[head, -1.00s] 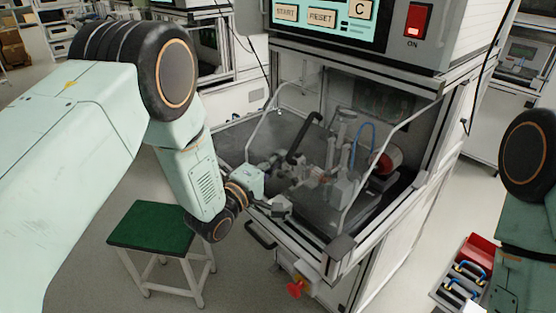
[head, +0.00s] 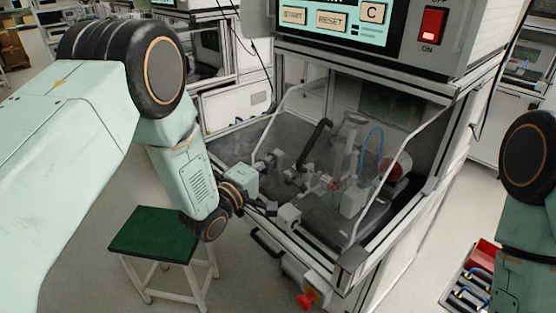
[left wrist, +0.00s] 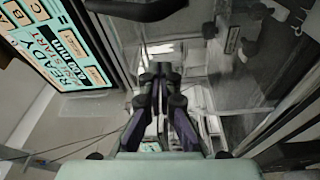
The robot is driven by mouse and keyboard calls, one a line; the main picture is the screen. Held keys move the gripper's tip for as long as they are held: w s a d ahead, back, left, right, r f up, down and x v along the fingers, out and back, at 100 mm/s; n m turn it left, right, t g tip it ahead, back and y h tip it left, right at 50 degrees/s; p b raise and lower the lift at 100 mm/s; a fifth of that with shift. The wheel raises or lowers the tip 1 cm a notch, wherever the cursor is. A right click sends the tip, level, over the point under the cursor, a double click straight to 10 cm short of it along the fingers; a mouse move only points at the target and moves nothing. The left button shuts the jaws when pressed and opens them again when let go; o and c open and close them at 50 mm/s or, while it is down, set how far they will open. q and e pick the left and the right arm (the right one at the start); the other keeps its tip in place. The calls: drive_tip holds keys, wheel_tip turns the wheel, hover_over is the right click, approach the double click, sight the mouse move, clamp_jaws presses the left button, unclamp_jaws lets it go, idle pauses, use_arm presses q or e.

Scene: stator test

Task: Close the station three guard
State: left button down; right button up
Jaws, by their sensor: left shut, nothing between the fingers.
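The guard (head: 402,158) is a clear panel with pale rails, sloping over the front of the station beneath the control box in the head view. A bent black handle (head: 315,143) shows in its area. Whether the guard is fully seated cannot be told. My left gripper (head: 268,208) is at the station's front left edge, next to a small grey block (head: 289,217); contact is unclear. In the left wrist view its fingers (left wrist: 162,78) are together and empty, with clear panel and metal rails beyond. My right gripper is not in view.
The control box (head: 395,28) with START and RESET buttons and a red switch hangs above. A green-topped stool (head: 155,233) stands left of the station. A red knob (head: 305,300) sticks out low in front. A tray with red and blue items (head: 472,285) is at right.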

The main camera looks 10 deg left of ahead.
use_arm(q)
drive_tip(key=v, duration=0.8)
drive_tip(key=s+a+f+m+g+y+b, duration=0.1)
drive_tip(key=s+a+f+m+g+y, duration=0.2)
drive_tip(key=s+f, duration=0.5)
drive_tip(key=s+a+f+m+g+y+b, duration=0.1)
drive_tip(key=s+f+m+g+y+b, duration=0.25)
drive_tip(key=f, duration=0.75)
drive_tip(key=s+a+f+m+g+b, duration=0.1)
drive_tip(key=s+f+g+b, duration=0.1)
drive_tip(key=s+f, duration=0.3)
drive_tip(key=s+a+f+m+g+y+b, duration=0.1)
drive_tip(key=s+f+g, duration=0.4)
drive_tip(key=s, duration=0.7)
drive_tip(key=s+a+f+m+g+b, duration=0.1)
drive_tip(key=s+f+m+g+b, duration=0.1)
drive_tip(key=s+f, duration=0.3)
drive_tip(key=s+g+b, duration=0.1)
drive_tip(key=s, duration=0.3)
drive_tip(key=shift+f+y, duration=0.35)
drive_tip(key=shift+s+m, duration=0.1)
drive_tip(key=shift+m, duration=0.15)
